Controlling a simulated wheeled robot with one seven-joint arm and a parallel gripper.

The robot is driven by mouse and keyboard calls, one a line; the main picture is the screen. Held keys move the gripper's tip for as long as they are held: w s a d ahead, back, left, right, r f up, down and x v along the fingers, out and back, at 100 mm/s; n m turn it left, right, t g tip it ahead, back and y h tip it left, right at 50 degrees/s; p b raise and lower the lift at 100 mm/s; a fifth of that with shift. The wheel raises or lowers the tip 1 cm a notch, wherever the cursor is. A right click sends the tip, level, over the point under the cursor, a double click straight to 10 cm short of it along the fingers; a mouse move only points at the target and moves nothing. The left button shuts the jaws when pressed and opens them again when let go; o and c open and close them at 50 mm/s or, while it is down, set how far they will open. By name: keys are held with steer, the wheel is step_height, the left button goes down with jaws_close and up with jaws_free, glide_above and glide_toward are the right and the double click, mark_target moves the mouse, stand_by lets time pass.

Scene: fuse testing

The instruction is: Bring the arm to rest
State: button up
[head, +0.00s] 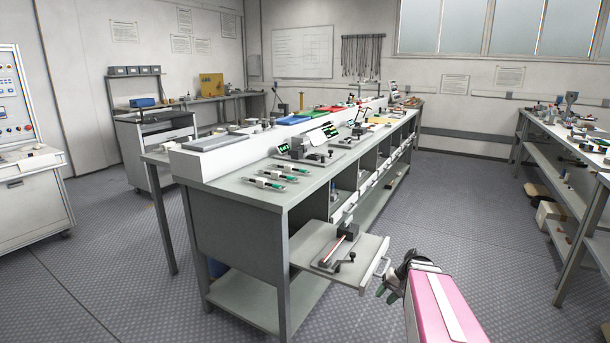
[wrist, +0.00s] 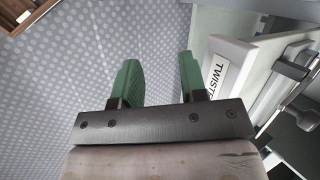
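My gripper (head: 385,292) is at the lower right of the head view, just right of the pulled-out shelf at the end of the workbench. In the wrist view my gripper (wrist: 158,80) shows two green fingers standing well apart. Nothing is between them but the dotted floor behind. My arm with its pink and white cover extends from the gripper to the bottom edge of the head view. The gripper appears apart from the shelf and its handle.
The pulled-out shelf (head: 367,267) carries a small fixture with a red rod (head: 334,250). The workbench (head: 240,190) holds several devices. In the wrist view a white panel labelled "TWISTE" (wrist: 217,75) lies close on the right. Open floor (head: 465,200) separates the workbench from the right-hand table (head: 585,150).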

steer(key=s+a+r+n+h, duration=0.3)
steer(key=a+h, duration=0.3)
steer(key=a, duration=0.4)
steer(key=shift+s, duration=0.8)
